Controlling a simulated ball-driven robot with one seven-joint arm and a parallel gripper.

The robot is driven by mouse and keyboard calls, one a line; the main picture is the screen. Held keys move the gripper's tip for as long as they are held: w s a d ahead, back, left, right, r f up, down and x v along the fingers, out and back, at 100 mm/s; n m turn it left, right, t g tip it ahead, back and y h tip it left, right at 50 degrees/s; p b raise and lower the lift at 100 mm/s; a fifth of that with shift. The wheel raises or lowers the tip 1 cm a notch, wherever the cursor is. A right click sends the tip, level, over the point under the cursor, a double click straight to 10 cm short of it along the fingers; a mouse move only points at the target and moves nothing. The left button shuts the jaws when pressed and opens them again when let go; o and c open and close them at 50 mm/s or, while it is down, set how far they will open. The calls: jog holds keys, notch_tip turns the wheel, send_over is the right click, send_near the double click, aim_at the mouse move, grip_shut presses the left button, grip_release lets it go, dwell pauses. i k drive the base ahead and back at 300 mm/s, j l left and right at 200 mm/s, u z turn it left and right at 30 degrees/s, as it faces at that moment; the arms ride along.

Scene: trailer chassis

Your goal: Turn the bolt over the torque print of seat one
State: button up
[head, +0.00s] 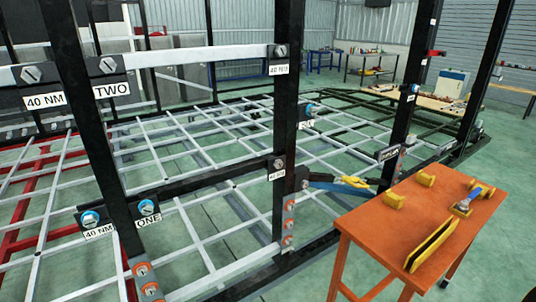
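The print "ONE" (149,221) is on a dark crossbar at the lower left, with a blue-ringed bolt (146,207) above it. Left of it on the same bar is a white "40 NM" print (99,232). Right above that print sits a bolt (90,218) with a blue ring and a pale slotted head. A dark upright post stands between the two bolts. The turn of the bolt cannot be read at this size. My gripper is not in view.
The print "TWO" (111,91) and another "40 NM" print (44,100) are on the upper bar. An orange table (383,232) with yellow blocks and a blue tool stands at right. A blue-and-yellow item (345,183) lies beside the middle post.

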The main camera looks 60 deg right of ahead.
aim_at(278, 163)
jog(key=z, duration=1.05)
